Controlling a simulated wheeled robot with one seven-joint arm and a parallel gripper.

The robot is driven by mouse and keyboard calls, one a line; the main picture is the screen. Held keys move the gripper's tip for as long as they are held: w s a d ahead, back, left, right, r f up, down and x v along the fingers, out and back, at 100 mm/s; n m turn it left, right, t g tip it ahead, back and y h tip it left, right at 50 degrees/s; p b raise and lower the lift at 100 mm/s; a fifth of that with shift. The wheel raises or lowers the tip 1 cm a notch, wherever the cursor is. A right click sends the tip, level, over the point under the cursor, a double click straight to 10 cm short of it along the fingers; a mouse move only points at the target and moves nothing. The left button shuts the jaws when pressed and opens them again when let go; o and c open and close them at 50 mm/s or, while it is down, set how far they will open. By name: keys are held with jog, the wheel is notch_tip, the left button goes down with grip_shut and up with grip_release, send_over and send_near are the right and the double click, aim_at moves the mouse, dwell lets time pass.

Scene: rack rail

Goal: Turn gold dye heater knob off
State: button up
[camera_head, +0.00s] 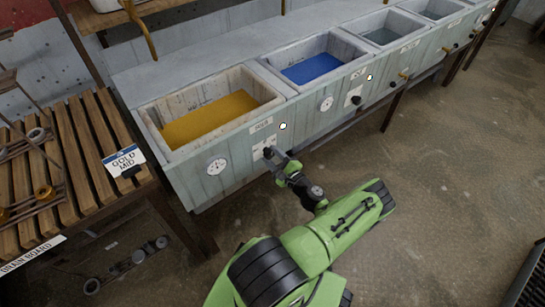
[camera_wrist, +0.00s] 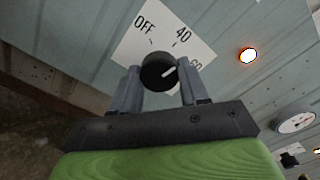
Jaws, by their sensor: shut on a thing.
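The gold dye vat (camera_head: 212,117) holds yellow-gold liquid at the left end of the vat row. Its heater knob (camera_wrist: 159,71) is round and black on a white dial plate (camera_wrist: 150,38) marked OFF, 40 and 60. The knob's white pointer line points to the right and slightly up, near the 60 side and away from OFF. My gripper (camera_wrist: 158,88) has one finger on each side of the knob and is shut on it. In the head view my gripper (camera_head: 272,156) reaches the vat front and mostly hides the knob.
A lit indicator (camera_wrist: 248,56) glows right of the dial; it also shows in the head view (camera_head: 283,126). A round gauge (camera_head: 217,166) is on the gold vat's front. A blue vat (camera_head: 312,68) stands to the right. A slatted drain board (camera_head: 75,150) is at left.

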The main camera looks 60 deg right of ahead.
jog(key=n, duration=0.7)
jog(key=shift+r, duration=0.1)
jog(key=n, duration=0.4)
jog(key=shift+p, duration=0.35)
jog(key=shift+n, duration=1.5)
jog(key=o, duration=1)
jog(key=shift+o, duration=0.2)
jog(key=p+v, duration=0.3)
jog(key=v, duration=1.2)
jog(key=shift+s+a, duration=0.2)
jog(key=shift+s, duration=0.2)
